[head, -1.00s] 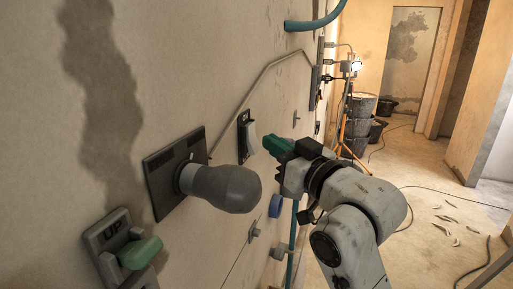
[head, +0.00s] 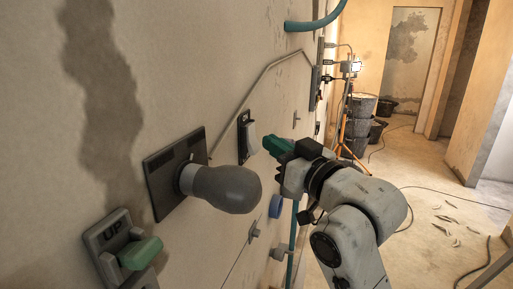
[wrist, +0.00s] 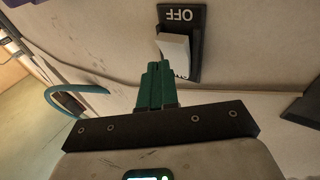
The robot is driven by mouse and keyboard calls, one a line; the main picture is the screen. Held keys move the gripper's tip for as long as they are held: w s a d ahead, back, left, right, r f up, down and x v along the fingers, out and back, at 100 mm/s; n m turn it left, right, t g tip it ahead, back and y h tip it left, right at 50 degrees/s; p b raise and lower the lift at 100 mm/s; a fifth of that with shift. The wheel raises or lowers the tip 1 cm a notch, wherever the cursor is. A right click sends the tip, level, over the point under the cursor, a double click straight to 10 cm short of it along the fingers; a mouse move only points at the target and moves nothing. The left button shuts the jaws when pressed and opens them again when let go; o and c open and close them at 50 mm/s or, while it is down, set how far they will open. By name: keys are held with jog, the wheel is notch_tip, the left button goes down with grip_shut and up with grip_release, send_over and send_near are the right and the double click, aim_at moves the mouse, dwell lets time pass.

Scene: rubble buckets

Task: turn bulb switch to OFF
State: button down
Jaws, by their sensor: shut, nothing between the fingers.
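A white switch paddle (head: 252,138) on a black plate is mounted on the wall. The wrist view shows the paddle (wrist: 174,52) closer, with OFF upside down on its plate (wrist: 181,15) and part of another label at the other end. A dark grey bulb-shaped knob (head: 222,188) sticks out of a dark square plate nearer the camera; I cannot tell which of the two is the bulb switch. My gripper (head: 268,143) is shut and empty, its green fingers (wrist: 156,72) just beside the white paddle. I cannot tell whether they touch it.
A green lever (head: 140,252) on a grey plate marked UP is at lower left. A lit lamp (head: 350,67), stand and buckets (head: 360,118) stand farther back. Floor at right has cables and debris.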

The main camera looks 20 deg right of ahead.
dwell(0.8)
jog(key=shift+w+a+f, duration=0.15)
jog(key=shift+w+a, duration=0.05)
jog(key=shift+a, duration=0.15)
jog(key=shift+w+a+f, duration=0.25)
jog(key=shift+w+a, duration=0.05)
jog(key=shift+a, duration=0.1)
dwell(0.9)
jog(key=shift+d, duration=0.1)
jog(key=shift+s+d+r, duration=0.45)
jog(key=shift+s+d, duration=0.1)
jog(key=shift+d, duration=0.1)
jog(key=shift+d, duration=0.1)
jog(key=shift+s+d+r+p, duration=0.2)
jog(key=shift+s+d+r, duration=0.2)
jog(key=shift+d, duration=0.2)
jog(key=shift+s+d+r+p, duration=0.3)
jog(key=shift+s+d, duration=0.15)
jog(key=shift+d, duration=0.1)
jog(key=shift+s+d+r+p, duration=0.15)
jog(key=shift+s+d+r, duration=0.25)
jog(key=shift+d, duration=0.2)
